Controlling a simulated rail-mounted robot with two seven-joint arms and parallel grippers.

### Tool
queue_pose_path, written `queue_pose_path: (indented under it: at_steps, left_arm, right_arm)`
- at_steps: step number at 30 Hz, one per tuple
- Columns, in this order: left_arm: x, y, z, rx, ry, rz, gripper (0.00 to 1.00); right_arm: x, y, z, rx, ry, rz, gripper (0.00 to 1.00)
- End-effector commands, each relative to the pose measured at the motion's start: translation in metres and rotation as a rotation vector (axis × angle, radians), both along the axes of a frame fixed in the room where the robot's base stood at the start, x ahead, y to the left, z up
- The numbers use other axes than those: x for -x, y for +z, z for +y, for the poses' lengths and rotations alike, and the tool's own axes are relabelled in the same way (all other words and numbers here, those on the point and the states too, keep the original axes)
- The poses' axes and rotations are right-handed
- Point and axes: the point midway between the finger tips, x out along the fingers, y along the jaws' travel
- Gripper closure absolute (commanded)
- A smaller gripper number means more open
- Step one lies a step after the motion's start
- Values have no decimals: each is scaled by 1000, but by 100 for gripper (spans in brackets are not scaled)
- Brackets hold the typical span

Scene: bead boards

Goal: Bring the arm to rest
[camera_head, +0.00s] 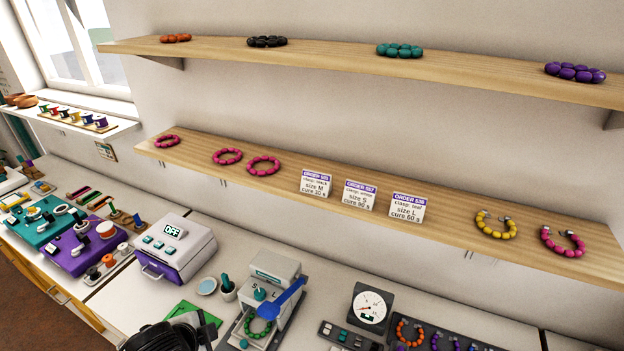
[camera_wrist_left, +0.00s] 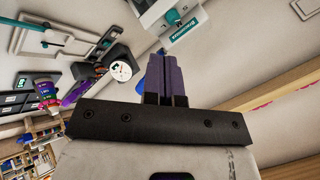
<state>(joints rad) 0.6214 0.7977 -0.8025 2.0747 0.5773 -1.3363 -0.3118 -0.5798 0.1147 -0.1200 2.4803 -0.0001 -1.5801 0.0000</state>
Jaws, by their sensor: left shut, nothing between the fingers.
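My left gripper (camera_wrist_left: 161,62) shows in the left wrist view. Its two purple fingers are pressed together with nothing between them. They stand in free air, and I see no contact with any object. In the head view, a dark rounded part of my left arm shows at the bottom edge, left of centre, in front of the bench; the fingertips are hard to make out there. My right gripper is in neither view.
A grey box marked OFF (camera_head: 178,248), a press with a blue lever (camera_head: 275,285) and a dial gauge (camera_head: 370,308) stand on the bench. Coloured kits (camera_head: 80,245) lie left. Two wooden shelves (camera_head: 330,52) above hold bracelets and order cards (camera_head: 360,196).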

Motion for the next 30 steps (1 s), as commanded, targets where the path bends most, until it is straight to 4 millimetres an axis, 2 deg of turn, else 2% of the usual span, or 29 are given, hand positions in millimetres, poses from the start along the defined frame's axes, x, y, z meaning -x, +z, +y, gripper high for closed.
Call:
queue_pose_path:
  at_steps: [1, 3, 6, 9, 13, 17, 20, 27, 30]
  left_arm:
    - [-3, 20, -3, 23, 55, -54, 100]
    - [-4, 42, -6, 67, 142, -122, 100]
    - [4, 62, -10, 150, 265, -196, 100]
    - [17, 68, -10, 227, 368, -236, 100]
    - [40, 62, -8, 300, 472, -247, 100]
    - [71, 40, -2, 370, 581, -216, 100]
    - [102, 13, 3, 422, 676, -154, 100]
    - [187, -67, 7, 467, 865, 95, 100]
    - [218, -92, 4, 459, 913, 185, 100]
  right_arm:
    - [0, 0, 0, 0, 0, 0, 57]
    - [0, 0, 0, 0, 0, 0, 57]
    - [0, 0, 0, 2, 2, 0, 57]
    - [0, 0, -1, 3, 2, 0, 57]
    - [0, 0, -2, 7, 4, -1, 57]
    - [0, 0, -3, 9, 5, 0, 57]
    - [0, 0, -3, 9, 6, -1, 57]
    - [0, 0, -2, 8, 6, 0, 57]
    - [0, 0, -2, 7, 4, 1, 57]
